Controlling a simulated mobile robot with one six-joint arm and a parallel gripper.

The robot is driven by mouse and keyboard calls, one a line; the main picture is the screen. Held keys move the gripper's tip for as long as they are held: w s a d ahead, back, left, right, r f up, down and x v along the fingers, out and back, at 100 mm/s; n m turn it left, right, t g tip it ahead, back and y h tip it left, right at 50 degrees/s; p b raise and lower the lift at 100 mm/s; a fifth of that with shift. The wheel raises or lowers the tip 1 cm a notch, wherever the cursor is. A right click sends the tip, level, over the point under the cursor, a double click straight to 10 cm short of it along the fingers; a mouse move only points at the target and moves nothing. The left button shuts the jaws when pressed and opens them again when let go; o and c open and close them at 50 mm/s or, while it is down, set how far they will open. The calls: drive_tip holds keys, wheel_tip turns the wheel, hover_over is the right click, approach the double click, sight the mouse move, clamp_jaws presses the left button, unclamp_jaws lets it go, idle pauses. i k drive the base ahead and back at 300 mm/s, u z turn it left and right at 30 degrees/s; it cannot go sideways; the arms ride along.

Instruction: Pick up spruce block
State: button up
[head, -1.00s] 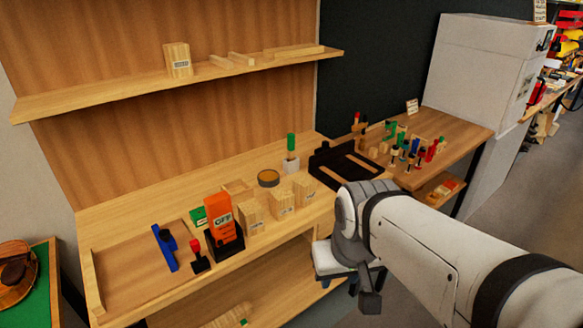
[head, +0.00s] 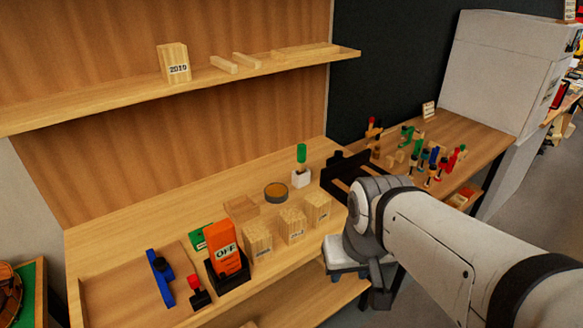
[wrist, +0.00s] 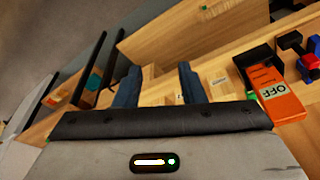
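Several pale wooden blocks with dark printed labels are in the head view. One block (head: 174,63) stands on the upper shelf and its label reads 2019. Three more, a left block (head: 257,241), a middle block (head: 291,227) and a right block (head: 317,208), stand in a row on the bench. I cannot tell from the labels which is spruce. In the wrist view my gripper (wrist: 160,82) has its two dark fingers apart with nothing held between them. A pale labelled block (wrist: 217,79) shows to the right of the fingers. In the head view the fingers are hidden.
An orange OFF box (head: 224,249) in a black holder stands left of the block row. A blue tool (head: 160,277), a red-topped item (head: 195,286) and a round tin (head: 276,192) are nearby. The upper shelf (head: 120,103) overhangs the bench. Small tools crowd the right-hand table (head: 472,132).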

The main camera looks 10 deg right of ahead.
sight(316, 205)
drive_tip(key=u, duration=0.05)
drive_tip(key=i, duration=0.1)
drive_tip(key=z, duration=0.05)
drive_tip(key=k, duration=1.15)
drive_tip(key=z, duration=0.75)
drive_tip(key=i, duration=2.1)
drive_tip(key=u, duration=0.65)
